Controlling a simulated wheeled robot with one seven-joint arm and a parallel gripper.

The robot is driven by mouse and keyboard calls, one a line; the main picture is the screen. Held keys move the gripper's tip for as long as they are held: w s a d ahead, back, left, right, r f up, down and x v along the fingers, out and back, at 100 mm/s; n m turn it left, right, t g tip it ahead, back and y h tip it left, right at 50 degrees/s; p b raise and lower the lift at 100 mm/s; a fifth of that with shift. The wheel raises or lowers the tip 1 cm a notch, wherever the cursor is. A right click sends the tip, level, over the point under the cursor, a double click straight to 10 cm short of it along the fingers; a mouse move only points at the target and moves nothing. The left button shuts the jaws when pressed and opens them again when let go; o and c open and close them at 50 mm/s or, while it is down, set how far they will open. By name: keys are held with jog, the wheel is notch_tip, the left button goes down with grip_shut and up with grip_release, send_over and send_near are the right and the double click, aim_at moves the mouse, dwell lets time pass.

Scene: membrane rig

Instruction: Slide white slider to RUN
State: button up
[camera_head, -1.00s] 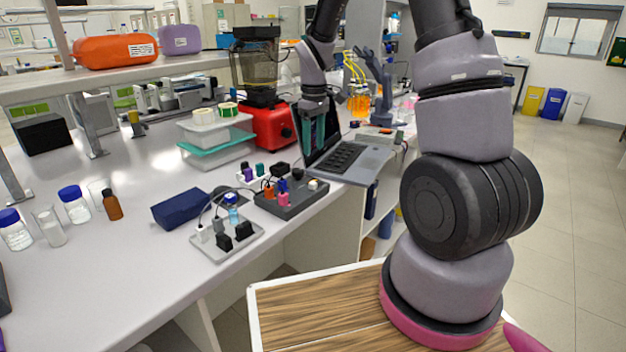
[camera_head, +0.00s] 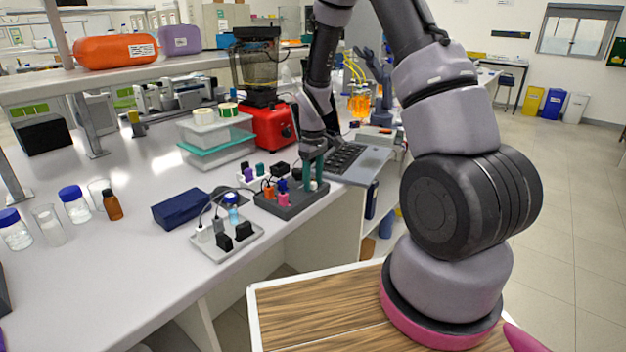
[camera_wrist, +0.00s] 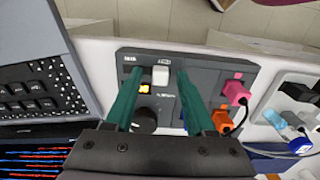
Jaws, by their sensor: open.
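The dark grey rig box (camera_head: 283,207) stands near the front edge of the bench; it also fills the middle of the wrist view (camera_wrist: 212,68). The white slider (camera_wrist: 160,76) is on its top face, toward the box's upper edge in the wrist view. Small white lettering sits beside it, too small to read surely. My gripper (camera_wrist: 159,73) is open, its two green fingers on either side of the slider with gaps showing. In the head view my gripper (camera_head: 313,186) is low over the rig's right end. I cannot tell whether the fingertips touch the box.
On the rig are a small orange display (camera_wrist: 145,88), a black knob (camera_wrist: 145,119), and pink (camera_wrist: 236,92) and orange (camera_wrist: 222,121) plugs with cables. A laptop (camera_head: 352,160) lies close to its right. A light grey plug plate (camera_head: 228,240) and blue case (camera_head: 180,207) are left.

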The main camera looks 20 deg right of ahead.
grip_shut()
dwell(1.4)
